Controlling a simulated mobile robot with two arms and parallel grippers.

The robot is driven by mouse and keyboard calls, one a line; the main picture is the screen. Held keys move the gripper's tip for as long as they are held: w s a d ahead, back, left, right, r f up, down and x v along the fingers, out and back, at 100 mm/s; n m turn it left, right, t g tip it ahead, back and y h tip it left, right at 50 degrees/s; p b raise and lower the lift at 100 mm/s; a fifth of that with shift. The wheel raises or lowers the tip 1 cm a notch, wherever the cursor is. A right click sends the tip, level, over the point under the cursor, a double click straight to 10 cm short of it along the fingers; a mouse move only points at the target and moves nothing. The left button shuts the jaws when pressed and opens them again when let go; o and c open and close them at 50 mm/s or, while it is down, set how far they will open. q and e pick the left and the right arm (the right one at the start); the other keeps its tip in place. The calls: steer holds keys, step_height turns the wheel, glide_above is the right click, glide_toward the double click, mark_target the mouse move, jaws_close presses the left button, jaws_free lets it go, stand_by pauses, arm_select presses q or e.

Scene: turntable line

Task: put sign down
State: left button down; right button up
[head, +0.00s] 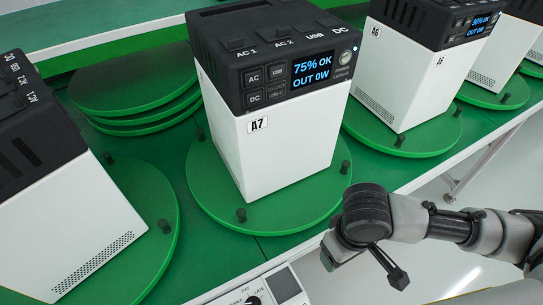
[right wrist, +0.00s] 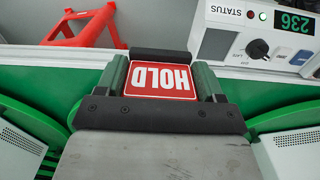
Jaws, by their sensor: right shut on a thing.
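The sign (right wrist: 160,80) is a small red and white plate reading HOLD, upside down in the right wrist view. My right gripper (right wrist: 160,92) is shut on it, with a finger at each side. The sign is over or near the line's white edge; I cannot tell whether it touches anything below. In the head view my right arm comes in from the right and ends at a dark wrist joint (head: 366,214) in front of unit A7. The sign and the fingertips do not show there. My left gripper is in neither view.
Power unit A7 (head: 285,155) stands on a green turntable (head: 215,190), with other units on turntables either side. Stacked green discs (head: 130,75) lie behind. A control box (right wrist: 235,40) with a dial, also in the head view (head: 285,285), and a red stand (right wrist: 75,28) are nearby.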

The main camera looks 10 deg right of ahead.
steer(key=w+a, duration=0.2)
steer(key=w, duration=0.2)
steer(key=p, duration=0.1)
glide_above(295, 206)
steer(key=shift+r, duration=0.15)
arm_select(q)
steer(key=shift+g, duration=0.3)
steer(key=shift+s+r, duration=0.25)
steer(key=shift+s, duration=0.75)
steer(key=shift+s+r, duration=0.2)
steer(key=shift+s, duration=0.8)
arm_select(e)
steer(key=shift+f, duration=1.75)
steer(key=shift+f, duration=0.1)
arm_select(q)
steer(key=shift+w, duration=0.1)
arm_select(e)
steer(key=o, duration=1)
steer(key=shift+c, duration=0.2)
step_height(295, 206, up, 12)
